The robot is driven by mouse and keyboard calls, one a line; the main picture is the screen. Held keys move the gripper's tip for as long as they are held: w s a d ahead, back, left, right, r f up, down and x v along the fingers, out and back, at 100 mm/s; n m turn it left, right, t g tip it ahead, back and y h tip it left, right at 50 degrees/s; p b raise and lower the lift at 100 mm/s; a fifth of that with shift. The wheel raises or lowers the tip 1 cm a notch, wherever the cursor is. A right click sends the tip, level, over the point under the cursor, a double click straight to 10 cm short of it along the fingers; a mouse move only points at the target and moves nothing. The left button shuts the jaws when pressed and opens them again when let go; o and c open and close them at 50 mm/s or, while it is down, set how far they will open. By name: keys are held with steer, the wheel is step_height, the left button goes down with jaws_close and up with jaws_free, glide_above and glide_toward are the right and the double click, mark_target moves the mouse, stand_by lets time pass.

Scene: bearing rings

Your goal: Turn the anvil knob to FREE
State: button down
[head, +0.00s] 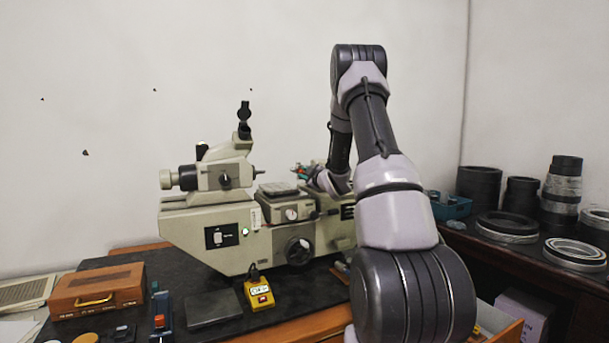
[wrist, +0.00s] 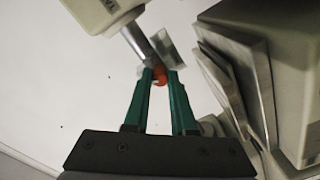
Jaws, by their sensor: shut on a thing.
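The beige measuring machine (head: 190,240) stands on the dark bench top in the head view. In the wrist view, a small orange knob (wrist: 159,77), apparently the anvil knob, sits at the end of a grey metal shaft. My gripper (wrist: 161,72) has green fingers and is shut on this knob, one finger on each side. In the head view, my gripper (head: 298,171) is small and partly hidden by my arm, above the right part of the machine. The knob's markings and its setting cannot be read.
A wooden box (head: 97,290), a yellow control box (head: 260,292) and a dark grey plate (head: 214,309) lie in front of the machine. Dark rings (head: 479,187) and a blue bin (head: 450,207) stand on the right-hand table. Beige machine blocks (wrist: 290,70) rise close beside the fingers.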

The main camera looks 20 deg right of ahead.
steer(key=n, duration=0.4)
steer(key=shift+n, duration=0.4)
steer(key=shift+f, duration=0.1)
steer(key=shift+n, duration=0.3)
steer(key=c, duration=0.7)
jaws_free()
steer(key=shift+c, duration=0.2)
steer(key=s, duration=1.1)
steer(key=shift+d, duration=0.15)
steer(key=shift+w, duration=0.1)
